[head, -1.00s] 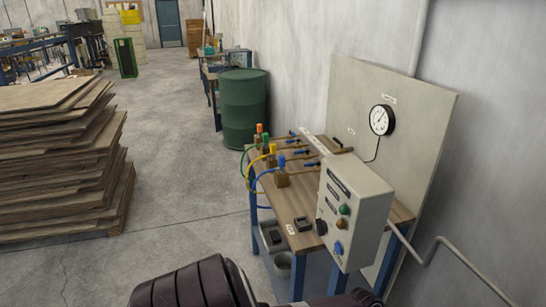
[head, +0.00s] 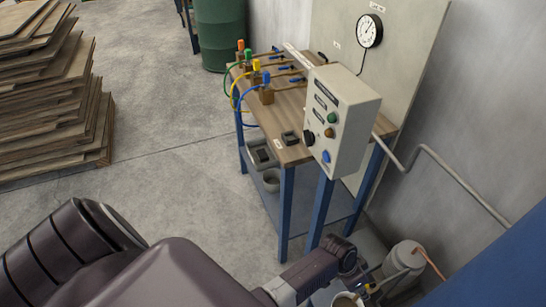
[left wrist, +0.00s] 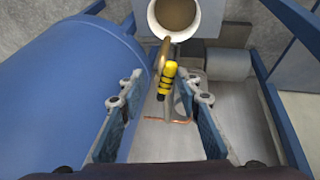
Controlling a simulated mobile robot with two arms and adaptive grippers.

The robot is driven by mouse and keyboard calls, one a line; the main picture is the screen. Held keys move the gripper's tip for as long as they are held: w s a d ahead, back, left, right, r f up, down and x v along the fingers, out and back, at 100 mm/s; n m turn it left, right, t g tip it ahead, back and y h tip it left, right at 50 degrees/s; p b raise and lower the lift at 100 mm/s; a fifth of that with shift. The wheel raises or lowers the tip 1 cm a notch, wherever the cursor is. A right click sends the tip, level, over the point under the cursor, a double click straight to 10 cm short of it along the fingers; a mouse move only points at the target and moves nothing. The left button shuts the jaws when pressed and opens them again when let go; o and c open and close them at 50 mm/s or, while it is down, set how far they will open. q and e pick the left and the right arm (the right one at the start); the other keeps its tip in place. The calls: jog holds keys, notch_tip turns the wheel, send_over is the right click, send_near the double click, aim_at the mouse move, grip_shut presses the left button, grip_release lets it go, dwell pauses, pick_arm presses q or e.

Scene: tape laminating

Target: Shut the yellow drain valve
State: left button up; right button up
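The yellow drain valve handle (left wrist: 168,80), yellow with black bands, shows in the left wrist view on a brownish pipe below a white round vessel (left wrist: 173,32). My left gripper (left wrist: 160,82) is open, with a finger on each side of the handle. I see no clear contact, and the depth between fingertips and handle is hard to judge. In the head view my left arm reaches across the bottom, and its fingers are mostly hidden. My right gripper is not in view.
A large blue cylinder (left wrist: 70,95) is close beside the left finger. A workbench (head: 292,154) with coloured valves and a grey control box (head: 345,105) stands above the arm. Stacked boards (head: 50,95) stand at left, with open floor (head: 170,185) between.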

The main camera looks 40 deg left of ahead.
pick_arm(q)
jog(key=shift+s+r, duration=0.1)
jog(key=shift+r, duration=0.2)
jog(key=v, duration=0.7)
jog(key=s+a+f+n+y+b, duration=0.1)
jog(key=s+a+f+b, duration=0.1)
jog(key=s+f, duration=0.4)
jog(key=s+a+f+n+y+b, duration=0.1)
jog(key=s+a+f, duration=0.4)
jog(key=f, duration=0.9)
jog(key=s+a+f+n+g+y+b, duration=0.1)
jog(key=s+a+f+b, duration=0.2)
jog(key=s+f, duration=0.4)
jog(key=shift+a+f, duration=0.5)
jog(key=shift+f, duration=1.3)
jog(key=shift+s, duration=0.1)
